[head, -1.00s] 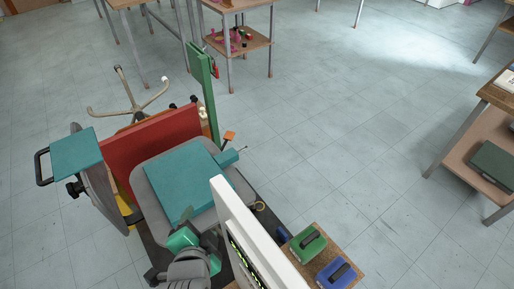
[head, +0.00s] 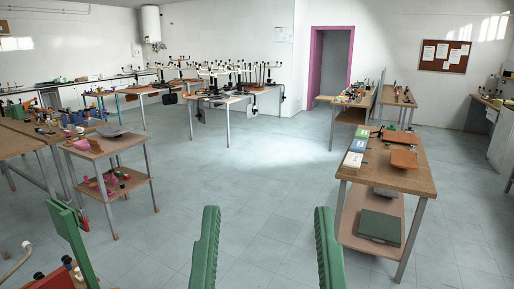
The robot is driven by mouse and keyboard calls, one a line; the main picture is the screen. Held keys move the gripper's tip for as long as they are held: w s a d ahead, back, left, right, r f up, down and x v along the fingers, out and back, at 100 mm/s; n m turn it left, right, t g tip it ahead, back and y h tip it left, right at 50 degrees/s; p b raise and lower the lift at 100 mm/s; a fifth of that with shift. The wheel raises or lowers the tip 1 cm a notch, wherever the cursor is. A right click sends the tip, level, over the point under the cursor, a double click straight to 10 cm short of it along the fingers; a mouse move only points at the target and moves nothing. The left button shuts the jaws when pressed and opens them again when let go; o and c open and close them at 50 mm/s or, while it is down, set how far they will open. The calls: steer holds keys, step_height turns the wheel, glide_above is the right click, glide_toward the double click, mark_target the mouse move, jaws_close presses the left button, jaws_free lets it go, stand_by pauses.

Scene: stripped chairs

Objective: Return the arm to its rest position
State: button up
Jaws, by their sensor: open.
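My gripper (head: 267,212) shows at the bottom centre of the head view. Its two green ridged fingers point up and away and stand wide apart. Only bare floor shows between them, and nothing is held. The rest of my arm is below the picture's edge and hidden.
A workbench (head: 418,182) with a lower shelf stands close on the right. A two-level table (head: 110,147) stands on the left. A green upright panel (head: 68,232) is at the lower left. The floor (head: 262,165) ahead is clear toward tables bearing upturned chair parts (head: 240,72).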

step_height(320, 180, up, 38)
steer(key=a+p, duration=0.1)
steer(key=p, duration=3.3)
steer(key=shift+w+a+f+y, duration=0.2)
steer(key=shift+a+y, duration=0.2)
steer(key=shift+f, duration=0.1)
